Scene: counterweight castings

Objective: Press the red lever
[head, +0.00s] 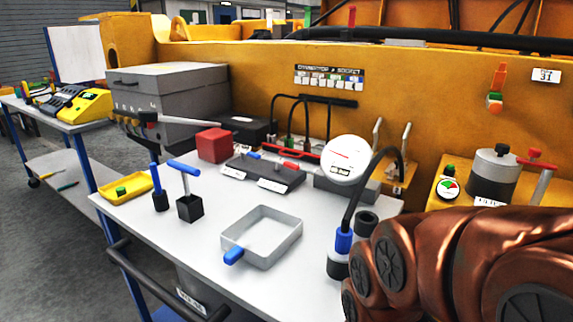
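A low dark block (262,176) with white labels lies on the white tabletop. A short blue lever (254,156) is on its left part and a red lever (289,165) on its right part. Both look low and nearly flat; whether either is pressed I cannot tell. My gripper is not seen; only copper-coloured rounded links that look like my arm fill the lower right. Nothing is seen touching the red lever.
Near the block are a red cube (214,145), a round white disc (346,160), and a grey tray (260,238) with a blue handle. A blue T-handle (184,168) stands in a dark holder at left. A red-topped valve (541,163) is at right. Some tabletop before the block is clear.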

